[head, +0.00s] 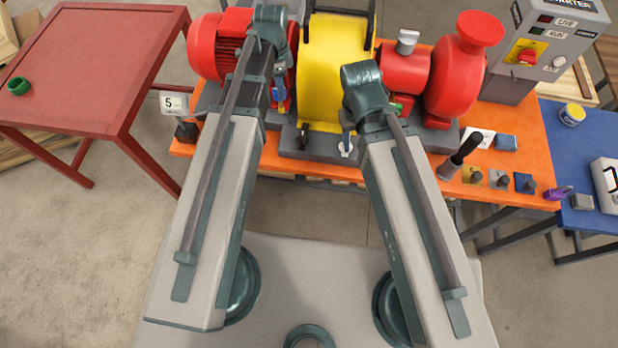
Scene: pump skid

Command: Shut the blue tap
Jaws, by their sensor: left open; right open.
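A small blue part (279,88), which looks like the blue tap, shows between the red motor (220,45) and the yellow guard (331,75). My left arm's upper end partly covers it, so its handle angle is unclear. My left gripper (281,104) is small and partly hidden here, open, close by the blue part; I cannot tell if they touch. My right gripper (347,150) is open and points down in front of the yellow guard, to the right of the blue part. It appears empty.
A red pump (458,75) with a green part (402,103) stands right of the guard. A black-handled tool (462,152) and several tags lie on the orange bench (537,130). A red table (90,65) stands left.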

